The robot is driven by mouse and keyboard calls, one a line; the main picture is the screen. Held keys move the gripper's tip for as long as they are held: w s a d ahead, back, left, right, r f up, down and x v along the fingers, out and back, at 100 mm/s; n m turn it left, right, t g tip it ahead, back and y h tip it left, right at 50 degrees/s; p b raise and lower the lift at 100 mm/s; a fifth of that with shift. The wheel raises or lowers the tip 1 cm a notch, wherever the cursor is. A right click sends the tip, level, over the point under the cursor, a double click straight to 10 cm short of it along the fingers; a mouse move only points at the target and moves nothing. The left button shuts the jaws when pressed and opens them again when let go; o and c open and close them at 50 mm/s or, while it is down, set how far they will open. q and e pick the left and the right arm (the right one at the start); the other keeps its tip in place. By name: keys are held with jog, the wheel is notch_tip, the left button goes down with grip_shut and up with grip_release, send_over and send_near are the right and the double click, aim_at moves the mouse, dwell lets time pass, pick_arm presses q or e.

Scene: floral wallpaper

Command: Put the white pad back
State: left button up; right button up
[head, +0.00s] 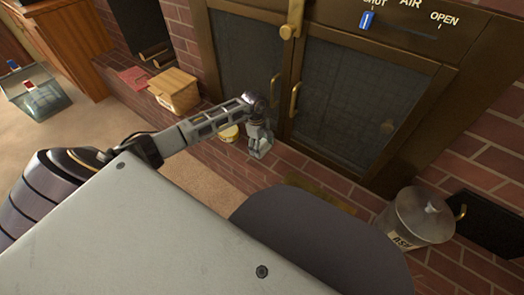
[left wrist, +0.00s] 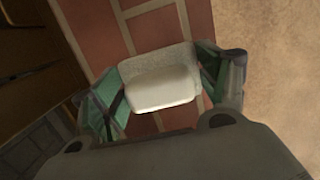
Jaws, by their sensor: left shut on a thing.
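The white pad (left wrist: 162,88) shows in the left wrist view as a pale block with rounded edges. It sits between the two green-sided fingers of my left gripper (head: 261,150), which is shut on it. The gripper is over the brick hearth (head: 295,160), in front of the fireplace doors. In the head view I cannot clearly tell the pad from the grey fingers. My right gripper is not in view.
A round pale tin (head: 228,133) stands left of my gripper, beside my arm. A lidded metal ash bucket (head: 418,215) stands at the right. The fireplace doors (head: 355,105) with brass handles rise just behind.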

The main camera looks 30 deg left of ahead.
pick_arm(q)
notch_tip(320, 180, down, 2)
jog(key=shift+f+b, duration=0.15)
jog(key=shift+b, duration=0.3)
jog(key=shift+w+f+b, duration=0.15)
jog(key=shift+w+b, duration=0.05)
jog(key=shift+b, duration=0.1)
jog(key=shift+f, duration=0.1)
jog(key=o, duration=1.1)
jog(key=shift+c, duration=0.2)
